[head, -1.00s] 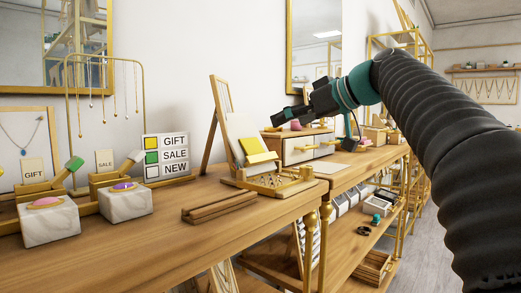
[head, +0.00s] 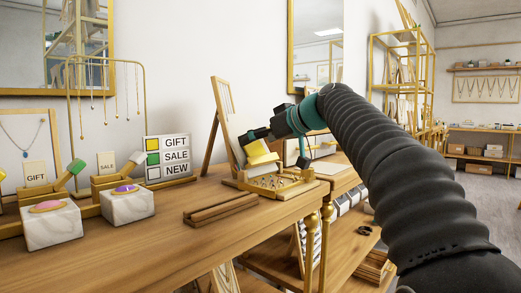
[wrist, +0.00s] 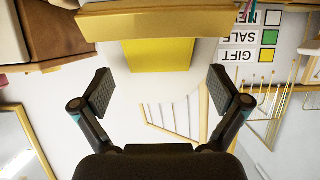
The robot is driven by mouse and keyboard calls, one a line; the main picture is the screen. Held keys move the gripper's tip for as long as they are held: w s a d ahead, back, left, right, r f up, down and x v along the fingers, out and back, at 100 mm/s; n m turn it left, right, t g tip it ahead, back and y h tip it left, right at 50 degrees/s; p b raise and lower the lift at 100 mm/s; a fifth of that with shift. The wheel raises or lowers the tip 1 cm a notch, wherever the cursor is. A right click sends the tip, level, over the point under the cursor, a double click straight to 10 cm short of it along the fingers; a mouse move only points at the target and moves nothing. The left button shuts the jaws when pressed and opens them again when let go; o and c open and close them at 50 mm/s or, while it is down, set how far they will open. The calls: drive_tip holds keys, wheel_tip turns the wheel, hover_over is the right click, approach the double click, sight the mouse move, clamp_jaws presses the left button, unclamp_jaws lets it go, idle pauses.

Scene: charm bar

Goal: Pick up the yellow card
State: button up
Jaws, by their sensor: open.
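The yellow card (head: 258,150) leans in a small wooden holder on the counter, in front of a white easel-like display. In the wrist view the yellow card (wrist: 158,55) shows upside down, ahead of and between my fingers. My gripper (head: 257,134) is beside the top of the card and partly overlaps it in the head view. In the wrist view my gripper (wrist: 160,92) is open, its two pads wide apart with nothing between them. The card's lower edge is hidden by the holder.
A legend board (head: 168,158) with GIFT, SALE and NEW stands to the left. An empty wooden slot rail (head: 220,208) lies in front.

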drive_tip(key=shift+w+a+f, duration=0.15)
drive_tip(key=shift+w+a, duration=0.05)
drive_tip(key=shift+a, duration=0.1)
drive_tip(key=c, duration=0.9)
